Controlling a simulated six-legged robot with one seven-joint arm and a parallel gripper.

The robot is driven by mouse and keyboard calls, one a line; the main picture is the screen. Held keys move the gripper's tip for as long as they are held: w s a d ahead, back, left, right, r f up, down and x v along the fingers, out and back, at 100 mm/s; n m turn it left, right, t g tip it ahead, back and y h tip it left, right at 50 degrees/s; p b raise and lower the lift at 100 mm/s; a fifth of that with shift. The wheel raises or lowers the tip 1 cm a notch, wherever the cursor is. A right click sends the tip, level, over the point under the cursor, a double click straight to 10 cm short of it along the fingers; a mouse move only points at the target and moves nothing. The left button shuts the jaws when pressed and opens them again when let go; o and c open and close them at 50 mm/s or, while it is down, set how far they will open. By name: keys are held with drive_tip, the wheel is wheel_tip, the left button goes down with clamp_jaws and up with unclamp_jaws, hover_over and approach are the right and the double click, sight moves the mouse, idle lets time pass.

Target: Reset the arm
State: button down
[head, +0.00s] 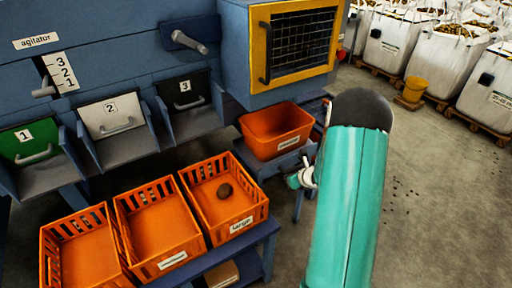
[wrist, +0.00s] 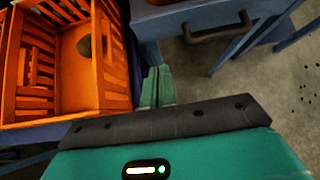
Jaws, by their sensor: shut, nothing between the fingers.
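My gripper (wrist: 157,88) shows in the wrist view as two green fingers lying together, shut and empty. It points at the gap between an orange crate and a blue stand. In the head view my teal arm rises at the right of centre and hides part of the floor. The gripper's fingers cannot be made out clearly there. One brown potato (head: 225,190) lies in the right-hand orange crate (head: 243,226), labelled "large". The potato also shows in the wrist view (wrist: 84,46).
Two empty orange crates (head: 160,225) (head: 78,260) stand to the left on a blue bench. An orange bin (head: 275,132) sits on a blue stand. Behind are numbered chutes, a lever (head: 190,41) and a yellow-framed mesh door (head: 300,45).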

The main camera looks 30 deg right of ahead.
drive_tip(key=s+a+r+n+g+y, duration=0.1)
drive_tip(key=s+a+r+n+y, duration=0.1)
drive_tip(key=a+r+n, duration=0.75)
drive_tip(key=s+a+r+n+g+y, duration=0.1)
drive_tip(key=a+r+n+y, duration=0.1)
drive_tip(key=a+r+n, duration=0.75)
drive_tip(key=s+a+r+n+g, duration=0.2)
drive_tip(key=s+a+r+n, duration=0.4)
drive_tip(key=s+a+r, duration=0.35)
drive_tip(key=s+r+n+h, duration=0.4)
drive_tip(key=s+n, duration=0.5)
drive_tip(key=s, duration=0.3)
drive_tip(key=shift+s+n+h, duration=0.15)
drive_tip(key=shift+n+h, duration=0.25)
drive_tip(key=shift+h, duration=0.1)
drive_tip(key=shift+r, duration=0.1)
